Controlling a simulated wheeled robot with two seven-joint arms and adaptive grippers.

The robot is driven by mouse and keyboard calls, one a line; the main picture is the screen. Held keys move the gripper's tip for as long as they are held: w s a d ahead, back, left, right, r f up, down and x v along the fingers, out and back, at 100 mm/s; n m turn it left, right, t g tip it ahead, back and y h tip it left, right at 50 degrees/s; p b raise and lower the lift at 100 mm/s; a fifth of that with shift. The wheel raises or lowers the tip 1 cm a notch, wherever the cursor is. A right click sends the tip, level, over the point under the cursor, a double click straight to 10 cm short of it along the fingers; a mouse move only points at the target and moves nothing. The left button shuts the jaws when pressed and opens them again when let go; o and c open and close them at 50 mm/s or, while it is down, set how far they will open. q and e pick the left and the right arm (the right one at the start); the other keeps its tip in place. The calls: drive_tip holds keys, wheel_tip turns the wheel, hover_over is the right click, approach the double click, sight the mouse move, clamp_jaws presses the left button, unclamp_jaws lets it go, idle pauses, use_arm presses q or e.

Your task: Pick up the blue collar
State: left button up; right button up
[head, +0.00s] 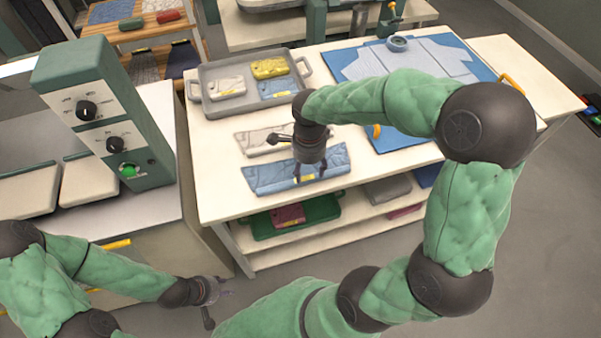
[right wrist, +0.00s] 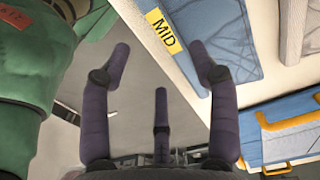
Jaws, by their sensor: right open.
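The blue collar (head: 268,177) is a long light-blue strip lying flat near the front edge of the white table. In the right wrist view the blue collar (right wrist: 222,40) shows at the upper right, beside a yellow MID label (right wrist: 165,32). My right gripper (head: 309,177) is over the collar's middle and hides part of it. In the right wrist view my right gripper (right wrist: 162,60) has its fingers spread with nothing between them. I cannot tell whether a finger touches the collar. My left gripper (head: 228,293) is low at the left, away from the table, too small to read.
A grey strip (head: 258,139) lies just behind the collar. A grey tray (head: 238,107) holds several folded pieces. A blue mat (head: 462,51) with pale fabric lies to the right. A green tray (head: 262,233) sits on the shelf below. A control box (head: 105,110) stands left.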

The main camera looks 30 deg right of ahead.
sight(307, 180)
drive_tip(key=shift+w+f, duration=0.1)
drive_tip(key=shift+f, duration=0.4)
drive_tip(key=f+b, duration=0.2)
drive_tip(key=f, duration=0.3)
drive_tip(key=shift+w, duration=0.2)
clamp_jaws()
